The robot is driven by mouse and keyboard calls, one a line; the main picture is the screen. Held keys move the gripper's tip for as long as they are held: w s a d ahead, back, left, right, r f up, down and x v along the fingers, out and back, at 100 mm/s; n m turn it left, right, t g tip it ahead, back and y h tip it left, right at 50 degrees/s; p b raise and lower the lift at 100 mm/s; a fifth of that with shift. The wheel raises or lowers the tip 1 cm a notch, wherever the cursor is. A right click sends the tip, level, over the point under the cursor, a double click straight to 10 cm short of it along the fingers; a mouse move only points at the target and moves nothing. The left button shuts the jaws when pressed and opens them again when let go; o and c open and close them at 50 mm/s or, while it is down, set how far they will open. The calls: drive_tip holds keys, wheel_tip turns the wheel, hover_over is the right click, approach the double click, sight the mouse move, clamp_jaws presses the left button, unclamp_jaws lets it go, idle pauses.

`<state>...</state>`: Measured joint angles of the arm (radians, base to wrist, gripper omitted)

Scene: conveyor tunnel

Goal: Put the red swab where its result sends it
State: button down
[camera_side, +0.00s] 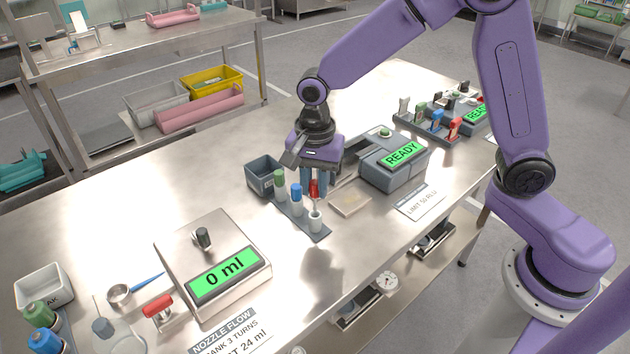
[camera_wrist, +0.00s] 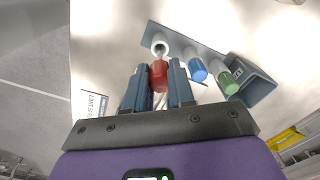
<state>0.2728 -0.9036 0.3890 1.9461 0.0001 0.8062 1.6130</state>
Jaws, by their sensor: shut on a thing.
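My gripper (camera_side: 315,182) points down over the middle of the steel bench and is shut on the red swab (camera_side: 314,189). In the wrist view the red swab (camera_wrist: 158,76) sits between the two blue-grey fingers. I cannot tell whether the red swab still touches the rack. A grey reader (camera_side: 396,172) to the right shows READY on a green screen. A small dark open bin (camera_side: 263,178) stands left of the gripper.
A card (camera_side: 420,202) reading LIMIT 50 RLU lies before the reader, and a small beige tray (camera_side: 350,203) lies nearer. A scale (camera_side: 212,262) showing 0 ml is at left. A rack of coloured items (camera_side: 428,130) stands at far right.

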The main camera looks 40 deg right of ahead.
sight(315, 206)
drive_tip(key=shift+f, duration=0.25)
drive_tip(key=shift+f, duration=2.5)
drive_tip(key=c, duration=0.9)
unclamp_jaws()
wheel_tip(315, 206, up, 18)
drive_tip(key=shift+f, duration=0.25)
